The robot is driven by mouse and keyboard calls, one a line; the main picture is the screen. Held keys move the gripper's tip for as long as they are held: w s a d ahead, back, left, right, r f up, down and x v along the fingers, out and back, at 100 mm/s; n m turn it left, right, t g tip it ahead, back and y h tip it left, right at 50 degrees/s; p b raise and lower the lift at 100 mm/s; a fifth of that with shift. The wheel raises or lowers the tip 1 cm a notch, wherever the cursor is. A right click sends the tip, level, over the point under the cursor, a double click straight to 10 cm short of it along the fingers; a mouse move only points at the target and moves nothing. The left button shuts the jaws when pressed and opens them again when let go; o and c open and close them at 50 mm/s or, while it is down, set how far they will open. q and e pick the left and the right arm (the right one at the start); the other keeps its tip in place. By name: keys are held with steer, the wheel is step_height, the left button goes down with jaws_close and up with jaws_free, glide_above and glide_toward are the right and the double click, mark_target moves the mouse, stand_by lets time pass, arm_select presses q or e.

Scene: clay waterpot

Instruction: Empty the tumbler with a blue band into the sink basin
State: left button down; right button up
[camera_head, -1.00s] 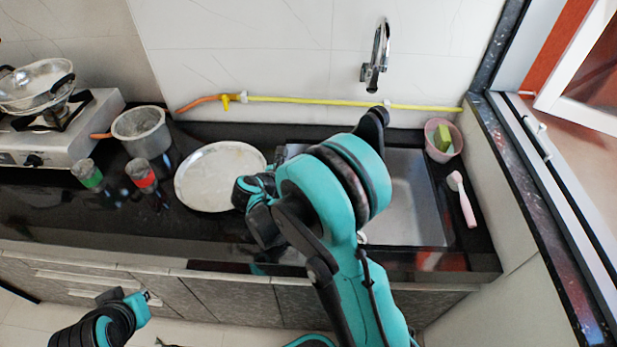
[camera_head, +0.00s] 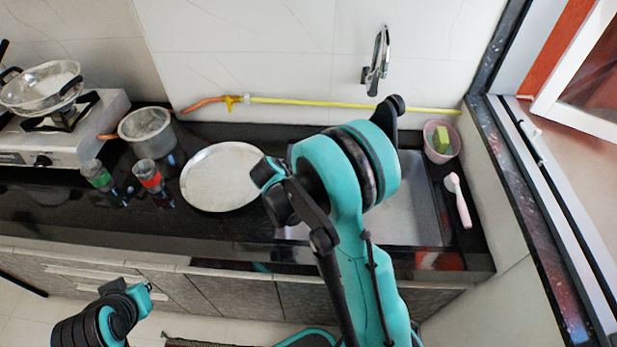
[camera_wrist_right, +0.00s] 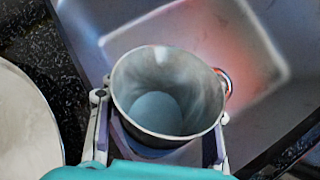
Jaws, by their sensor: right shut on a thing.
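In the right wrist view a grey metal tumbler (camera_wrist_right: 168,92) stands between the fingers of my right gripper (camera_wrist_right: 160,108), which is shut on it. I look into its open mouth and see a smooth blue-grey round patch at the bottom; whether that is contents is unclear. Its band is not clearly visible. The tumbler appears over the near-left part of the sink basin (camera_wrist_right: 125,22). In the head view my right arm covers the tumbler and part of the sink basin (camera_head: 422,205). My left gripper (camera_head: 142,297) is low at the left, away from the counter; its jaw state is unclear.
A round plate (camera_head: 222,177) lies left of the sink. Tumblers with a green band (camera_head: 100,178) and a red band (camera_head: 150,180) stand farther left, near a pot (camera_head: 147,132) and stove (camera_head: 105,107).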

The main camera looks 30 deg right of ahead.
steer(key=shift+s+a+f+g+y+p, duration=0.15)
steer(key=shift+a+f+g+y, duration=0.15)
steer(key=shift+f+y, duration=0.55)
steer(key=shift+a+f+g+y+p, duration=0.1)
steer(key=shift+a+f+g+y, duration=0.2)
steer(key=shift+f+y, duration=0.55)
steer(key=shift+s+a+f+g+y+p, duration=0.1)
steer(key=shift+a+f+g+y+p, duration=0.15)
steer(key=shift+f+y, duration=0.6)
steer(key=shift+a+f+y+b, duration=0.35)
steer(key=shift+y+b, duration=0.2)
steer(key=shift+y, duration=0.4)
steer(key=shift+f+g+y, duration=0.1)
steer(key=shift+g+y, duration=0.15)
steer(key=shift+y, duration=0.45)
